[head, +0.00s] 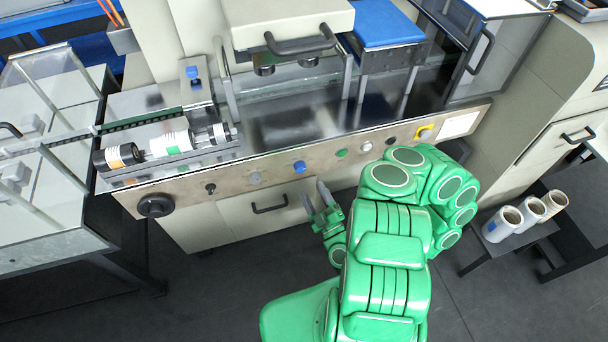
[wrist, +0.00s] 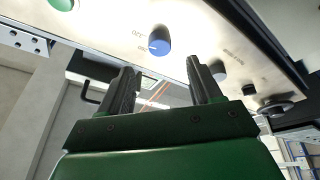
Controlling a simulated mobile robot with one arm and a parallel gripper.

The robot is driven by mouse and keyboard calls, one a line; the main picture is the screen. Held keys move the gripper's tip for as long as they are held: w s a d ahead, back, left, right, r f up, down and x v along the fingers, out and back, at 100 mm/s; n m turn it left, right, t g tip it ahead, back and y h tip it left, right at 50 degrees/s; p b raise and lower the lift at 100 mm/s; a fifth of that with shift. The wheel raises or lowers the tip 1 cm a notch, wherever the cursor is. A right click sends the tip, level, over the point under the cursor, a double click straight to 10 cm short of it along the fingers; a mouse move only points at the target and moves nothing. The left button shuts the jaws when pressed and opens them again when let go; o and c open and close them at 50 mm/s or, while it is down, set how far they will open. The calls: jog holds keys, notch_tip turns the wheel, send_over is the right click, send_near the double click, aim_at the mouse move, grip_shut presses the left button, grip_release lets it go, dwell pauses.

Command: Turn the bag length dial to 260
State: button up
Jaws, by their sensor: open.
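I cannot tell from lettering which control is the bag length dial. My gripper (head: 316,198) is in front of and below the panel, near the blue dial. In the wrist view my gripper (wrist: 160,70) has its fingers apart with nothing between them, and the blue dial lies just beyond the fingertips, not touched.
A drawer handle (head: 270,207) sticks out below. White rolls (head: 502,222) stand on a right-hand table.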

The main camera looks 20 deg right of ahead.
aim_at(301, 170)
jog(key=shift+x, duration=3.7)
jog(key=shift+s, duration=0.1)
jog(key=c, duration=1)
jog(key=shift+c, duration=0.2)
jog(key=shift+r+n+y, duration=0.1)
jog(key=shift+n+y, duration=0.3)
jog(key=n, duration=0.2)
jog(key=n+g+y, duration=0.1)
jog(key=n, duration=0.2)
jog(key=shift+d+r+n+g, duration=0.15)
jog(key=shift+r+n+g, duration=0.05)
jog(key=shift+n+g, duration=0.1)
jog(key=shift+n+g+y, duration=0.3)
jog(key=shift+n+g, duration=0.5)
jog(key=shift+n, duration=1.6)
